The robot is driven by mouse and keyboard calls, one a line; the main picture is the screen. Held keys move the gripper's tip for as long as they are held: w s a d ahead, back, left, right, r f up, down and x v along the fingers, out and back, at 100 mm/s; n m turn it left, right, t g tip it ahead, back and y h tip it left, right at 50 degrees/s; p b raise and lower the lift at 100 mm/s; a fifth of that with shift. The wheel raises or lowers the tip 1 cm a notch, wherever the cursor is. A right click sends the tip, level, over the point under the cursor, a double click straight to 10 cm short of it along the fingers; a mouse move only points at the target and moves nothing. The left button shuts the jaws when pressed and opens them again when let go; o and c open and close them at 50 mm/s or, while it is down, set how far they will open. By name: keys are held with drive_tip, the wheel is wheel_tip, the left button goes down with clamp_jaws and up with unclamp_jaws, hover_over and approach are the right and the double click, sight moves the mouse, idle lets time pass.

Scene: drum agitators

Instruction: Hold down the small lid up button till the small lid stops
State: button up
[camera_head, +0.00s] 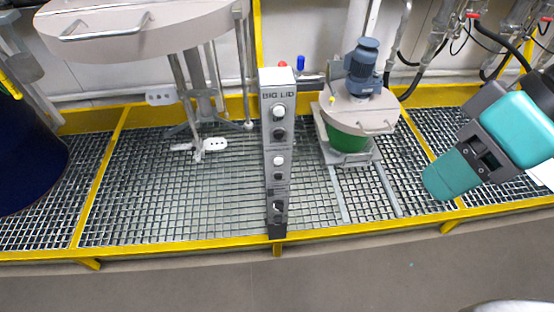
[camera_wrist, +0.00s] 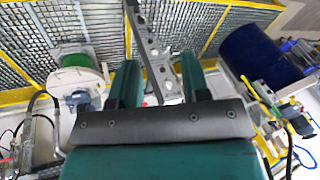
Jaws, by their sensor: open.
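A narrow grey control column (camera_head: 270,147) stands upright at the platform's front edge, marked BIG LID near its top. Pairs of light and dark buttons run down its face; the lower labels are too small to read, so I cannot tell which button is small lid up. The small lid (camera_head: 362,108), round and beige, sits over a small green drum (camera_head: 347,143) right of the column. My gripper (camera_head: 448,180) is at the right, apart from the column. In the wrist view my open gripper (camera_wrist: 158,70) shows two teal fingers, with the column (camera_wrist: 146,45) seen beyond, between them.
A larger beige lid (camera_head: 150,28) is raised at the upper left above a stirrer. A dark blue drum (camera_head: 28,155) stands at the far left. A grey-blue motor (camera_head: 364,68) sits on the small lid. Yellow edging (camera_head: 180,248) borders the grating; the floor in front is clear.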

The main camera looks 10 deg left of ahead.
clamp_jaws()
idle(1.6)
